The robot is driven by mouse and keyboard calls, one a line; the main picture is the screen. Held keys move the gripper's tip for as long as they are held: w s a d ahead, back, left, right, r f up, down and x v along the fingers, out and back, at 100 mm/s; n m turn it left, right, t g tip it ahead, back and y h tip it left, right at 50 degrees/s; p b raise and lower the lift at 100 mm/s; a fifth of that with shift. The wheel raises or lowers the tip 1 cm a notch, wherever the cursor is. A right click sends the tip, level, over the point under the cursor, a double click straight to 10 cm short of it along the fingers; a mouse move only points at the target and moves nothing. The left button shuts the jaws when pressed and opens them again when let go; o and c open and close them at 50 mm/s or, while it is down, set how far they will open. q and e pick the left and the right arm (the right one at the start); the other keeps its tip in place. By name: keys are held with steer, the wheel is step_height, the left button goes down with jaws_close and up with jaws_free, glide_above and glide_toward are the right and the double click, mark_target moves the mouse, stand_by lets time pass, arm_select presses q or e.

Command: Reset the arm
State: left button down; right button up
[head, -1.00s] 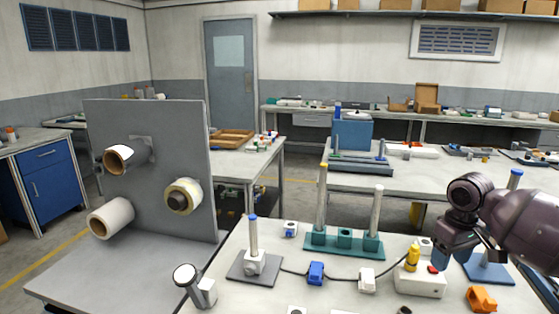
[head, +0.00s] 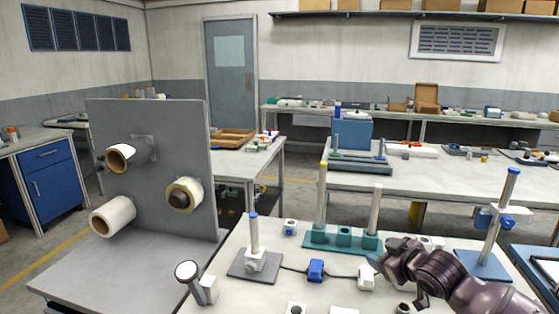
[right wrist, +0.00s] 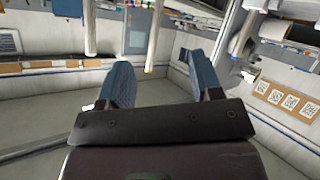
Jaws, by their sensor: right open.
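My right arm comes in from the lower right of the head view. Its gripper (head: 375,265) is low over the front table (head: 245,297), close to a white block (head: 366,277); whether they touch cannot be told. In the right wrist view the two blue-grey fingers (right wrist: 160,75) stand apart with nothing between them. My left gripper is not in view.
A teal base (head: 343,241) with two tall posts stands just behind the gripper. A blue stand (head: 484,264) is at the right, a grey post stand (head: 254,264) at the left. An upright grey panel (head: 155,215) bears several rolls (head: 185,195).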

steer(key=s+f, duration=0.3)
steer(key=s+a+f+m+t, duration=0.1)
steer(key=s+f, duration=0.2)
steer(key=s, duration=0.1)
steer(key=s+f+t, duration=0.1)
steer(key=s+f, duration=0.2)
steer(key=s, duration=0.1)
steer(key=shift+s+a+f+m, duration=0.1)
steer(key=shift+a+f+m, duration=0.05)
steer(key=shift+m, duration=0.15)
steer(key=s+d+f+m+g+h, duration=0.1)
steer(key=s+f+m, duration=0.1)
steer(key=s+f, duration=0.3)
steer(key=s+d+f+m+g+h, duration=0.1)
steer(key=s+f, duration=0.4)
steer(key=s, duration=0.6)
steer(key=s+d+f+m+g+h, duration=0.1)
steer(key=s+d+f+m+h, duration=0.1)
steer(key=s+f, duration=0.3)
steer(key=s, duration=0.3)
steer(key=shift+s+f+m, duration=0.25)
steer(key=shift+f+m, duration=0.05)
steer(key=shift+f, duration=0.1)
